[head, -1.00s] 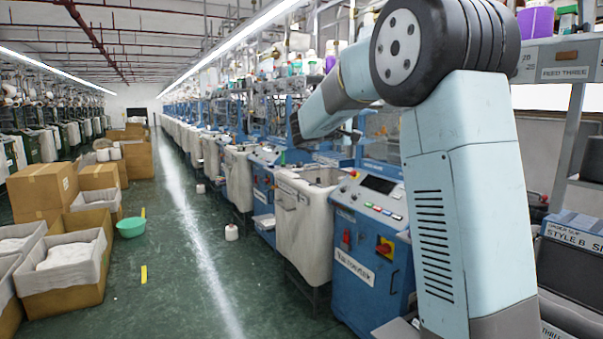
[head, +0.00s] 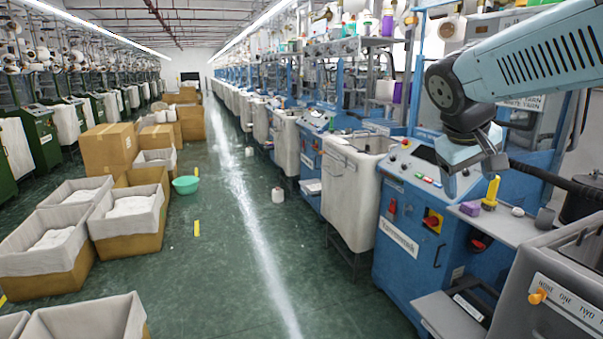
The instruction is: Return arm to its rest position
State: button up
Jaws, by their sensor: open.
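My arm reaches in from the upper right of the head view. My gripper (head: 473,166) hangs at its end, pointing down, in front of the blue knitting machine's control panel (head: 412,163). The gripper is open and I see nothing held between its fingers. It is above and left of a small grey shelf (head: 512,226) on the machine's side. A yellow-handled tool (head: 491,192), a purple block (head: 469,209) and a small white item (head: 518,211) lie on that shelf.
A white fabric bin (head: 350,190) stands left of the machine. Lined boxes (head: 45,240) and a green basin (head: 186,184) line the left of the aisle. The green aisle floor (head: 225,260) is mostly clear.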

jog(key=s+a+f+m+t+y, duration=0.1)
jog(key=s+a+f+y, duration=0.3)
jog(key=s+a, duration=0.3)
jog(key=s+f, duration=0.1)
jog(key=s, duration=0.2)
jog(key=shift+a+f+m+t+y, duration=0.25)
jog(key=shift+a+m+t+y, duration=0.05)
jog(key=shift+y, duration=0.1)
